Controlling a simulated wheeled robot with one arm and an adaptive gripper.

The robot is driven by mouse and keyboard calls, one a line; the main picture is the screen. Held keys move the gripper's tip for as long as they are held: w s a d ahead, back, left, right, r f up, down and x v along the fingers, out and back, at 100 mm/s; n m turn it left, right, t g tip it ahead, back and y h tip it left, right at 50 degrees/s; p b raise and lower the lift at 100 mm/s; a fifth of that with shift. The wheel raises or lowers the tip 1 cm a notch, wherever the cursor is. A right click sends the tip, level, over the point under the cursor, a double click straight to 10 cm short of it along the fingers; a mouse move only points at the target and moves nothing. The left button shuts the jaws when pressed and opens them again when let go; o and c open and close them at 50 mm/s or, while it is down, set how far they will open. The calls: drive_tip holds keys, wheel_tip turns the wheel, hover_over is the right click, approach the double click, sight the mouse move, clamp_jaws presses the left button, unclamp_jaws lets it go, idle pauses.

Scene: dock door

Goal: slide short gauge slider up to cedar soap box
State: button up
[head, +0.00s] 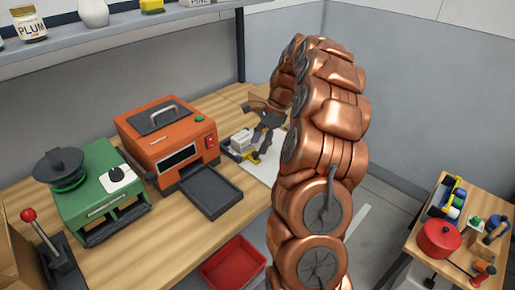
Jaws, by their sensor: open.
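My gripper (266,124) hangs over the back right of the wooden bench, beyond the orange machine. Its fingers are small here and partly overlap what lies below. Just below and left of it, a small whitish box (241,141) stands on a white sheet; its label is too small to read, so I cannot confirm it is the cedar soap box. Yellow and dark parts (256,154) lie low in front of the box, perhaps the gauge and its slider. I cannot tell the slider apart or whether it touches the box.
The orange machine (172,140) with its dark tray (210,190) stands left of the box. A green machine (100,190) is further left. A red bin (232,265) sits below the bench edge. A side table (408,243) at right holds a red pot (438,240).

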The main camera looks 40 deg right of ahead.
drive_tip(key=v, duration=0.9)
drive_tip(key=shift+r, duration=0.15)
drive_tip(key=shift+d, duration=0.1)
drive_tip(key=shift+c, duration=0.4)
